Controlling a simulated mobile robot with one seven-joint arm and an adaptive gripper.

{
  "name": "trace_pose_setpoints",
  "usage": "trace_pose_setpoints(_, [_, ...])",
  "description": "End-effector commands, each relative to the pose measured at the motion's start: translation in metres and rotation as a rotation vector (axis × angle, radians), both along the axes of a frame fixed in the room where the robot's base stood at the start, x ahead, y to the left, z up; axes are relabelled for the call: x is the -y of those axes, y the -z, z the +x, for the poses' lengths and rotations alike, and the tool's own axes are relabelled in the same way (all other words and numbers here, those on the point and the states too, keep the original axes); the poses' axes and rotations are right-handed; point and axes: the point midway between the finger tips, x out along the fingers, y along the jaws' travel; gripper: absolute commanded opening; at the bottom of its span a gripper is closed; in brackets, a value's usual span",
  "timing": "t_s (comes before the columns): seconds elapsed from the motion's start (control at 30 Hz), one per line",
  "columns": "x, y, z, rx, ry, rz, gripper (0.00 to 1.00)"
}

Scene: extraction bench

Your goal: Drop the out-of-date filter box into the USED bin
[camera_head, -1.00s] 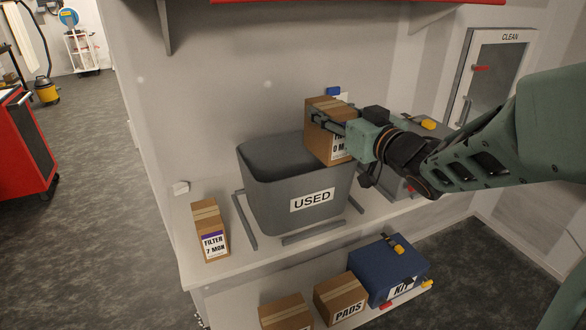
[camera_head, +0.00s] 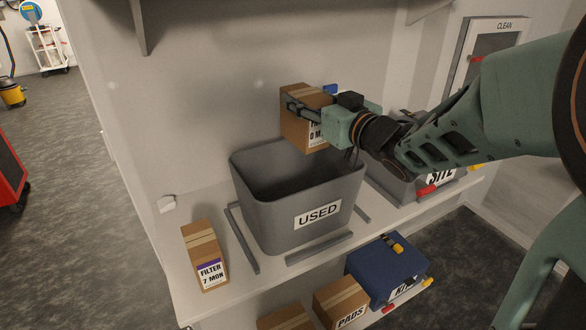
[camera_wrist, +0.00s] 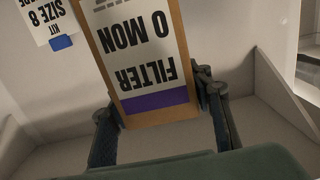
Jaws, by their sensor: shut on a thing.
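My gripper (camera_head: 310,112) is shut on a brown filter box (camera_head: 296,133) with a white label. In the wrist view the held box (camera_wrist: 140,60) shows upside down, its label reading FILTER 0 MON with a purple stripe, between the two fingers. The grey USED bin (camera_head: 258,205) stands open on the shelf. In the head view the held box is over the bin's back right part, above the rim. A second box (camera_head: 205,257), labelled FILTER 7 MON, stands on the shelf left of the bin. The bin's floor is mostly hidden.
A grey SITE bin (camera_head: 405,186) stands right of the USED bin. Low rails (camera_head: 318,249) lie around the USED bin on the shelf. Below are a PADS box (camera_head: 338,300) and a blue KIT case (camera_head: 385,270). A wall rises close behind.

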Motion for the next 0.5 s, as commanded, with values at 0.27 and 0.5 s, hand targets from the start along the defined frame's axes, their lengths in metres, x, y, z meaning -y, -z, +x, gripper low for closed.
trace_pose_setpoints(0.27, [0.000,0.027,0.000,0.001,0.000,0.001,0.17])
trace_pose_setpoints(0.5, [0.000,0.054,0.000,0.001,-0.001,0.001,0.17])
